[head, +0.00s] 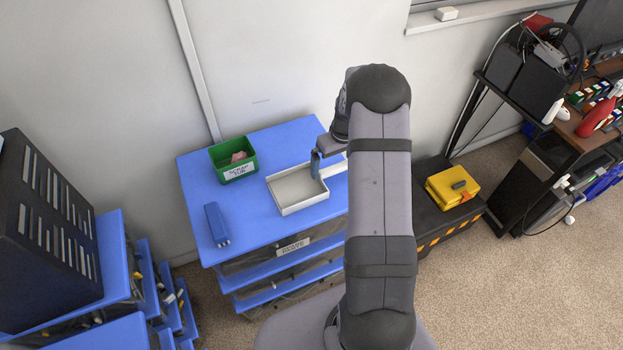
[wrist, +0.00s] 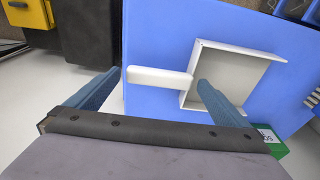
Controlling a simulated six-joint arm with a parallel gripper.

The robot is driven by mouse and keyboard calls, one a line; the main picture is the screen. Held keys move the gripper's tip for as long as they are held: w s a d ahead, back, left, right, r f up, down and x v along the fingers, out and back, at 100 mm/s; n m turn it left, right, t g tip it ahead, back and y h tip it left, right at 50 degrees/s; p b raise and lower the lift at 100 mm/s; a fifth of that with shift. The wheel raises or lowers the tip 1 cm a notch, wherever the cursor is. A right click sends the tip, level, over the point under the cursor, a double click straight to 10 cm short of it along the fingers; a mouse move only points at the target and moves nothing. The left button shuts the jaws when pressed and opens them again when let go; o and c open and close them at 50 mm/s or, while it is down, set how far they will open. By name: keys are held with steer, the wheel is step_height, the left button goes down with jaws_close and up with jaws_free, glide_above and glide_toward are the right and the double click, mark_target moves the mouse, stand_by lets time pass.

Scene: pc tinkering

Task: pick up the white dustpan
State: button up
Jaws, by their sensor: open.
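The white dustpan (head: 295,190) lies on the blue top of a shelf unit in the head view, with its handle partly hidden behind my arm. In the wrist view the dustpan (wrist: 245,72) shows its open tray at right and its handle pointing left. My gripper (head: 316,168) is over the handle end of the tray. In the wrist view my gripper (wrist: 158,82) is open and empty. The handle lies between the fingertips in the picture, and the right finger overlaps the near part of the tray. I cannot tell the height gap or any contact.
A green bin (head: 233,160) with a pinkish item stands behind the dustpan, and a blue object (head: 215,224) lies at left on the blue top (head: 255,225). A black case (head: 440,226) bearing a yellow box (head: 453,187) is at right. The wall is close behind.

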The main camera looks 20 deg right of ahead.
steer(key=shift+w+f, duration=0.1)
steer(key=shift+f, duration=0.6)
steer(key=c, duration=1.2)
